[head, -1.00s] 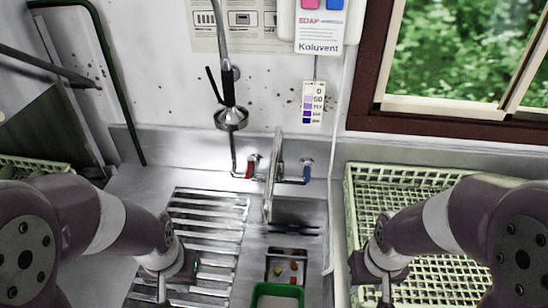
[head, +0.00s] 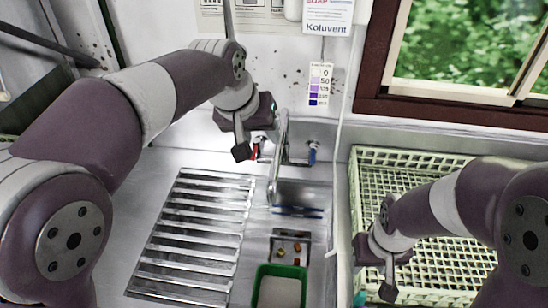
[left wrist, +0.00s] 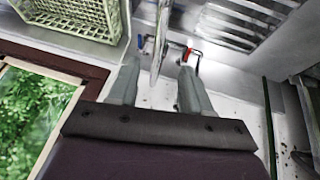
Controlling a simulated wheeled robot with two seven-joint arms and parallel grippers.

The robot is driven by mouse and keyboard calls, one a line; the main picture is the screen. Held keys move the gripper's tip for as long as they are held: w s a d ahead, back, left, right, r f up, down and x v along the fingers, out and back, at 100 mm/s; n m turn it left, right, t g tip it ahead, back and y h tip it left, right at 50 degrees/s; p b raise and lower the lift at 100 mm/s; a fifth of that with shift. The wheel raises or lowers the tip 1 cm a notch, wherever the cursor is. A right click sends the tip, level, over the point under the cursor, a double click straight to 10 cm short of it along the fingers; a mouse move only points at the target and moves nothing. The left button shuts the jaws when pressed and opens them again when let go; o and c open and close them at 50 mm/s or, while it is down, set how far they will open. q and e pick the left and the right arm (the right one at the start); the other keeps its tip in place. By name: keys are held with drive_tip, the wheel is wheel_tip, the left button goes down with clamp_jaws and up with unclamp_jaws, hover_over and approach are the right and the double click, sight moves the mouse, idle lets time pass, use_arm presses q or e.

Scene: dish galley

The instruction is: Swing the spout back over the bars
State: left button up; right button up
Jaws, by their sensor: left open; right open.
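The chrome spout (head: 275,165) reaches from the wall tap toward me, over the sink basin to the right of the bars (head: 190,240). In the left wrist view the spout (left wrist: 160,38) lies ahead, in line with the gap between the fingers. My left gripper (head: 256,146) is open at the tap, just left of the spout's wall end in the head view. Its open fingers also show in the left wrist view (left wrist: 158,68), with nothing held; contact with the spout cannot be told. My right gripper (head: 378,275) is open and empty over the pale crate's near left side.
Red (head: 261,150) and blue (head: 312,152) tap handles flank the spout's base. The pale green crate (head: 362,200) is at the right. A white cable (head: 340,130) hangs between basin and crate.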

sight(274, 162)
use_arm(q)
drive_tip(key=shift+g, duration=0.3)
drive_tip(key=p+x, duration=0.2)
drive_tip(key=x, duration=0.9)
drive_tip(key=shift+s+f+p, duration=0.1)
drive_tip(key=shift+p, duration=0.3)
drive_tip(key=shift+f, duration=0.35)
drive_tip(key=shift+c, duration=0.4)
clamp_jaws()
